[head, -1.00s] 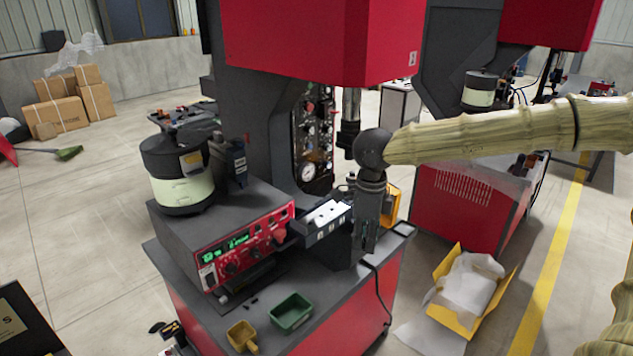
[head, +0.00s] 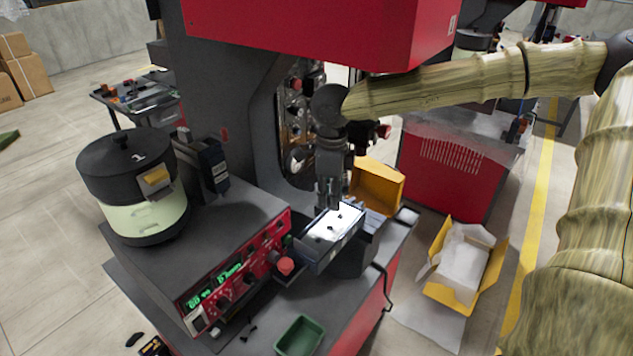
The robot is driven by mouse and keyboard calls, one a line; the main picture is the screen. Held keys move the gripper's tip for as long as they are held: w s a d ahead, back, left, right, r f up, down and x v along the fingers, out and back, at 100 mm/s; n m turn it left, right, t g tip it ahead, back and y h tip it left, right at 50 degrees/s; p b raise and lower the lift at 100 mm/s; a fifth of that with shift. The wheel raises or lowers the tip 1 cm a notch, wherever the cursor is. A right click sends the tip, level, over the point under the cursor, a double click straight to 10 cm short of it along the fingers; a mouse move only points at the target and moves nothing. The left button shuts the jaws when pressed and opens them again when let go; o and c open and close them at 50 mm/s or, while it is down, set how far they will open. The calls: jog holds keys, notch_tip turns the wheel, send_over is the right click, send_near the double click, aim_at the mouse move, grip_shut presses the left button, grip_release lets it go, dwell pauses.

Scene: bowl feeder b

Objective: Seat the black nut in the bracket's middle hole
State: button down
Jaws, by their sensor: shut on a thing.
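The bracket (head: 324,231) is a pale plate with small dark spots on its top, lying on a grey block at the front of the red and black machine. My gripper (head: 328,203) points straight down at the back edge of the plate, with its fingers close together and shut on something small. The black nut cannot be made out between the fingertips at this size. I cannot tell whether the fingertips touch the plate or hover just above it, nor which hole they are nearest.
A red control box (head: 238,275) and a red knob (head: 285,265) stand left of the bracket. A green tray (head: 299,337) is in front. A yellow bin (head: 378,186) stands behind right. The red machine head (head: 320,35) overhangs my arm.

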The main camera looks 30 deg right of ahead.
jog(key=shift+s+r, duration=0.55)
jog(key=shift+r, duration=0.1)
jog(key=shift+f+b, duration=0.4)
jog(key=shift+b, duration=0.05)
jog(key=shift+w+a+f+b, duration=0.15)
jog(key=shift+w+f+b, duration=0.05)
jog(key=shift+f+b, duration=0.3)
jog(key=shift+w+a+f+b, duration=0.1)
jog(key=shift+w+f+b, duration=0.1)
jog(key=shift+f+b, duration=0.3)
jog(key=shift+s+d+f+b, duration=0.1)
jog(key=shift+d+f+b, duration=0.05)
jog(key=shift+f+b, duration=0.7)
jog(key=shift+s+d+f+b, duration=0.1)
jog(key=shift+d+f+b, duration=0.05)
jog(key=shift+f+b, duration=0.7)
jog(key=shift+s+a, duration=0.1)
jog(key=shift+a, duration=0.05)
